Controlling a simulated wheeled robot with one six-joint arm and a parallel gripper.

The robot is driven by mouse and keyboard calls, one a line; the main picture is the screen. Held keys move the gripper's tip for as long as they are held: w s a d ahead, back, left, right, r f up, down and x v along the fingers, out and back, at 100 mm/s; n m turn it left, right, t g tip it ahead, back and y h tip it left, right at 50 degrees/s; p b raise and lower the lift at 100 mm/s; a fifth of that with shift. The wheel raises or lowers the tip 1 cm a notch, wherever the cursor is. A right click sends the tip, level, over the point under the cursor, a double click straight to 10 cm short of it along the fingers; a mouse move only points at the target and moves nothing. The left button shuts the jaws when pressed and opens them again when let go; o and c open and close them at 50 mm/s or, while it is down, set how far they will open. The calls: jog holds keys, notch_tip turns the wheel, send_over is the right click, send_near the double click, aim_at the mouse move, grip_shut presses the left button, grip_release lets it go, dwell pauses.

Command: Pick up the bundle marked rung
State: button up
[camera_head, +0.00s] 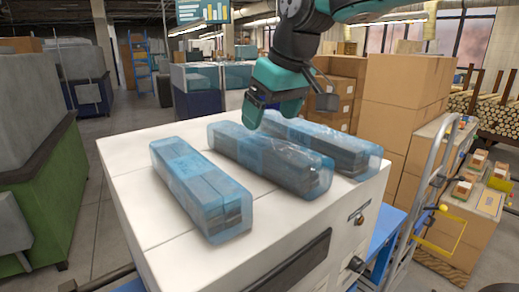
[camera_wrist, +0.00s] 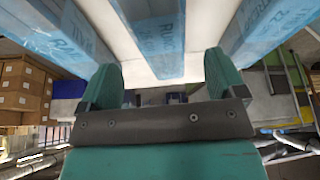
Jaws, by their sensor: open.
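Three long bundles wrapped in blue film lie side by side on a white top: a left one (camera_head: 200,190), a middle one (camera_head: 270,160) and a right one (camera_head: 335,148). Their marks are unreadable in the head view. My gripper (camera_head: 264,118) is open and empty above the middle bundle. In the wrist view its fingers (camera_wrist: 162,80) stand on either side of the central bundle.
The white top (camera_head: 135,150) has bare strips between the bundles. Stacked cardboard boxes (camera_head: 400,90) rise behind it at the right, beside a metal hand truck (camera_head: 425,190). A green and grey machine (camera_head: 45,200) stands at the left across open floor.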

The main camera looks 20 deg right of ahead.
aim_at(259, 141)
jog(key=p+x, duration=0.2)
jog(key=x, duration=0.6)
jog(key=shift+w+p, duration=0.2)
jog(key=shift+p, duration=0.15)
jog(key=c, duration=1)
jog(key=shift+c, duration=1.4)
jog(key=shift+r, duration=0.15)
